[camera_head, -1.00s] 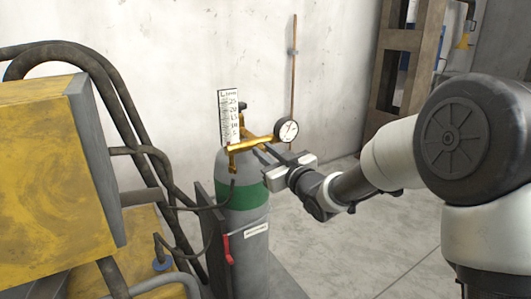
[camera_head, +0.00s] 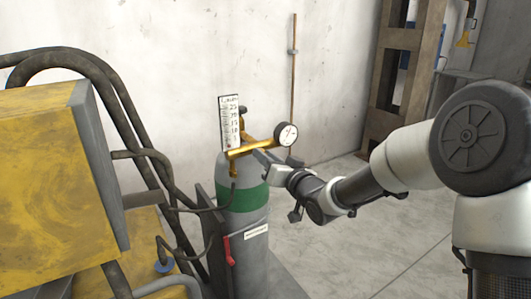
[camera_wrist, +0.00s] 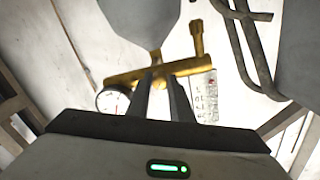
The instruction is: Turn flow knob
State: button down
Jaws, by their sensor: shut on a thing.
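The brass regulator (camera_head: 246,151) sits on top of a grey gas cylinder (camera_head: 254,240) with a green band. It carries a round white gauge (camera_head: 286,134) at its right and an upright flow scale (camera_head: 229,120) at its left. My gripper (camera_head: 264,158) is at the regulator's front, below and left of the gauge, its body rolled. The wrist view shows the two fingers (camera_wrist: 158,80) close together against the brass bar (camera_wrist: 185,67), between the gauge (camera_wrist: 113,99) and the scale (camera_wrist: 204,97). The flow knob is hidden between the fingers.
A yellow machine (camera_head: 45,170) with thick dark hoses (camera_head: 125,105) stands close on the left. The floor (camera_head: 350,250) right of the cylinder is clear.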

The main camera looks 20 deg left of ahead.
jog(key=shift+w+d+m+g+p, duration=0.1)
jog(key=shift+m+g+p, duration=0.2)
jog(key=shift+m+p, duration=5.7)
jog(key=m+b, duration=0.4)
jog(key=shift+m, duration=0.4)
jog(key=c, duration=1.6)
grip_release()
jog(key=shift+o, duration=0.2)
